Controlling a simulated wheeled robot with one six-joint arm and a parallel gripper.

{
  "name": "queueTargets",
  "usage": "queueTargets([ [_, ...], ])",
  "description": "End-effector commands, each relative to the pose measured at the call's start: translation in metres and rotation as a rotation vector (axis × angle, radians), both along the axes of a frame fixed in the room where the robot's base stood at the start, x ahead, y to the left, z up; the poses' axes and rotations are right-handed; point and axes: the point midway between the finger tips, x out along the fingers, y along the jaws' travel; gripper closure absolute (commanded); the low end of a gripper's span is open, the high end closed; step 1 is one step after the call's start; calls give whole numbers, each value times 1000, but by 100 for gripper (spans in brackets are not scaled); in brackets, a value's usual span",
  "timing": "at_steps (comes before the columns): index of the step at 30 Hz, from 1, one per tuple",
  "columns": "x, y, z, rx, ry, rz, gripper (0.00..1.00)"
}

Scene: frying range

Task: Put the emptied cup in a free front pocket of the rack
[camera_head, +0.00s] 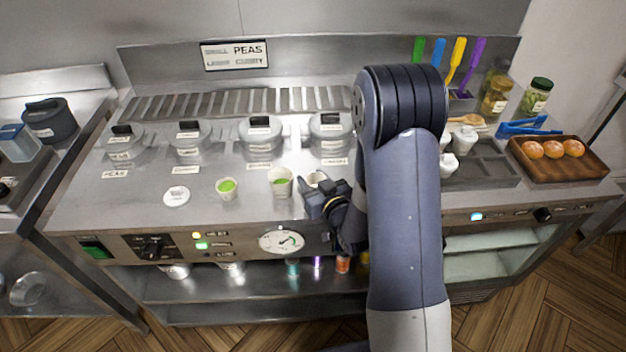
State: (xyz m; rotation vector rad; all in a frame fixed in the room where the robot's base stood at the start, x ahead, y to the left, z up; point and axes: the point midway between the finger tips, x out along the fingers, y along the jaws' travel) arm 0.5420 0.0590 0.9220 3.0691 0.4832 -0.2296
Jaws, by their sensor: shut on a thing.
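My gripper (322,193) is shut on a white cup (318,178) over the steel counter, right of the larger cup of green stuff. The cup's rim shows above the jaws; its inside is too small to read clearly. The dark grey rack (493,170) lies on the right of the counter, beyond my arm. Small white cups (465,140) stand in its back left part, and another white cup (448,163) stands nearer the front left. The pockets on its right look empty. My arm hides the rack's left edge.
A small cup (227,189) and a larger cup (281,183) hold green stuff. A white disc (177,196) lies left of them. Lidded pots (260,135) line the back. A wooden tray (590,172) of buns, blue tongs (530,127) and jars (536,96) stand around the rack.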

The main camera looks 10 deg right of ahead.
Motion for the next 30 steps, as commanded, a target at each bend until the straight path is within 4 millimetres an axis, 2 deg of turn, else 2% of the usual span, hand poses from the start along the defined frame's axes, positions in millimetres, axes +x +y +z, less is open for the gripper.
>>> queueTargets([
  [3,0,0,-4,0,-1,0,74],
  [4,0,0,-3,0,0,0,57],
  [11,0,0,-2,0,0,0,39],
  [23,-1,0,4,0,1,0,38],
  [30,-44,-16,6,0,-1,-4,38],
])
